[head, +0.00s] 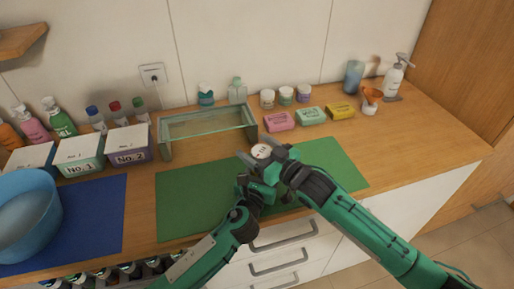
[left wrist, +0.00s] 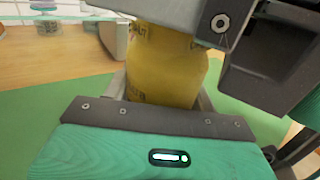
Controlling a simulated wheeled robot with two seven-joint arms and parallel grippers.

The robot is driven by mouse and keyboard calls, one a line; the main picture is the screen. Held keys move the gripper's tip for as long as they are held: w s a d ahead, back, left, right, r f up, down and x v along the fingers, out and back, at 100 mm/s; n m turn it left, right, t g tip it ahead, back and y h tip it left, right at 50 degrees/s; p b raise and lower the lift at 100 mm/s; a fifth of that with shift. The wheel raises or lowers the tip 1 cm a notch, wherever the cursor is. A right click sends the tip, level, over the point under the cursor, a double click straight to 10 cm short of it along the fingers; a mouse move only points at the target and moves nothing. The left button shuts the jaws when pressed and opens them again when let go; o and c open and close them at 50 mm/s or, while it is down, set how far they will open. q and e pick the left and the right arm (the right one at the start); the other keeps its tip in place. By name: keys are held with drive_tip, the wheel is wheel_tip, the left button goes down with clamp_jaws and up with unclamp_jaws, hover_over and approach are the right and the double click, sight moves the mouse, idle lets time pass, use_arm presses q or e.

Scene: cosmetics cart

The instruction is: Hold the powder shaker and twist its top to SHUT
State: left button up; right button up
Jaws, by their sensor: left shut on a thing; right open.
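The powder shaker shows its yellow body (left wrist: 165,62) in the left wrist view, upright between my left gripper's fingers. In the head view only its pale round top (head: 261,150) with dark markings shows; my grippers hide the rest. My left gripper (head: 257,184) is shut on the body above the green mat (head: 190,205). My right gripper (head: 263,157) is open, its fingers at either side of the top. In the left wrist view grey parts of the right gripper cover the shaker's top, so contact with it cannot be told.
A glass shelf (head: 208,124) stands behind left. Labelled boxes (head: 128,144) and a blue basin (head: 28,215) are at the left. The green mat's right part is clear.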

drive_tip(key=v, duration=1.2)
drive_tip(key=shift+w+d+n+g+y, duration=1.05)
drive_tip(key=shift+w+n+g+y, duration=1.05)
drive_tip(key=shift+g, duration=1.1)
drive_tip(key=shift+n, duration=0.3)
drive_tip(key=x, duration=1.1)
drive_tip(key=shift+s+a+f, duration=0.1)
drive_tip(key=shift+a, duration=0.3)
drive_tip(key=c, duration=1)
